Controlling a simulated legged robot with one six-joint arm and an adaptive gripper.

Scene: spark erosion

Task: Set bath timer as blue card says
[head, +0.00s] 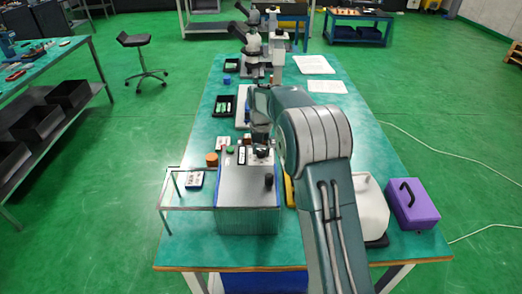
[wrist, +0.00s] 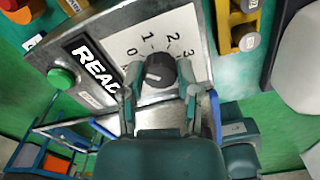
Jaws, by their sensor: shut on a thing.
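The bath timer is a grey panel on a box (head: 245,185) on the bench. In the wrist view its black dial knob (wrist: 160,72) sits on a white plate (wrist: 193,40) with numbers; 0, 1, 2 and 3 are readable. My gripper (wrist: 160,92) has a finger on either side of the knob and is shut on it. The knob's pale mark faces the left side of the scale; its exact number is unclear. In the head view my gripper (head: 262,143) is over the box's far right part. A small blue-and-white card (head: 195,180) lies left of the box; its writing is unreadable.
A green button (wrist: 60,78) and a dark sign with large white letters "READ" (wrist: 95,63) are left of the knob. A second black knob (head: 268,181) stands near the box's front. A clear-sided frame (head: 185,208) adjoins its left; a purple case (head: 412,205) is far right.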

